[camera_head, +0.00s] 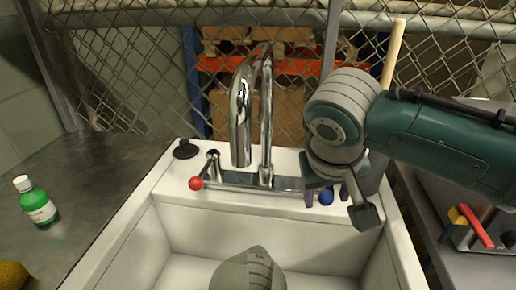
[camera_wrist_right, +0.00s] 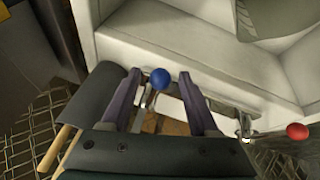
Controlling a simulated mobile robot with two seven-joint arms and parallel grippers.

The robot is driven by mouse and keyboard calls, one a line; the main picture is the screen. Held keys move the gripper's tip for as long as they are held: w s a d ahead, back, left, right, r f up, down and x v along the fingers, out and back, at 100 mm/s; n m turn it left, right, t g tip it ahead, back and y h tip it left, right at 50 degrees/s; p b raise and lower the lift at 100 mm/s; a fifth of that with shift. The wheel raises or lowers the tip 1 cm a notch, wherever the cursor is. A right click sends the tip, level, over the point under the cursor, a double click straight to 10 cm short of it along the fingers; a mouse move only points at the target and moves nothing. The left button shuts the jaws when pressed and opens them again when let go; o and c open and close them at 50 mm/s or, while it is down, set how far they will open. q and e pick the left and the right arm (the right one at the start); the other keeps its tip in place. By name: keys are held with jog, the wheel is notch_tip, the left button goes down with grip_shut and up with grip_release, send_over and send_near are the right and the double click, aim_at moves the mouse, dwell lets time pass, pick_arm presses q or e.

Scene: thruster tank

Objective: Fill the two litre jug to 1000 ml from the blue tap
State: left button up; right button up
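The grey jug (camera_head: 248,272) stands in the sink, cut off by the bottom of the head view; I see printed marks on its side but no water level. Part of it also shows in the right wrist view (camera_wrist_right: 275,14). The blue tap's ball knob (camera_head: 326,198) is at the right of the chrome faucet (camera_head: 241,115). My right gripper (camera_head: 327,190) is open, with one finger on each side of the blue knob. In the right wrist view the blue ball (camera_wrist_right: 160,78) sits between the fingertips, with gaps on both sides. My left gripper is out of view.
The red tap knob (camera_head: 196,183) is at the left of the faucet. A black plug (camera_head: 185,150) lies on the sink's back left corner. A green bottle (camera_head: 38,203) stands on the left counter. A red-handled item (camera_head: 474,227) lies at the right.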

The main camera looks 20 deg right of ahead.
grip_shut()
dwell(0.5)
jog(key=shift+s+d+r+p, duration=0.15)
jog(key=shift+s+d+p, duration=0.05)
jog(key=shift+d+p, duration=0.3)
jog(key=d, duration=0.1)
jog(key=s+d+p, duration=0.1)
jog(key=d, duration=0.1)
jog(key=shift+d+p, duration=0.3)
jog(key=shift+d, duration=0.15)
jog(key=shift+w+d, duration=0.1)
jog(key=shift+d, duration=2)
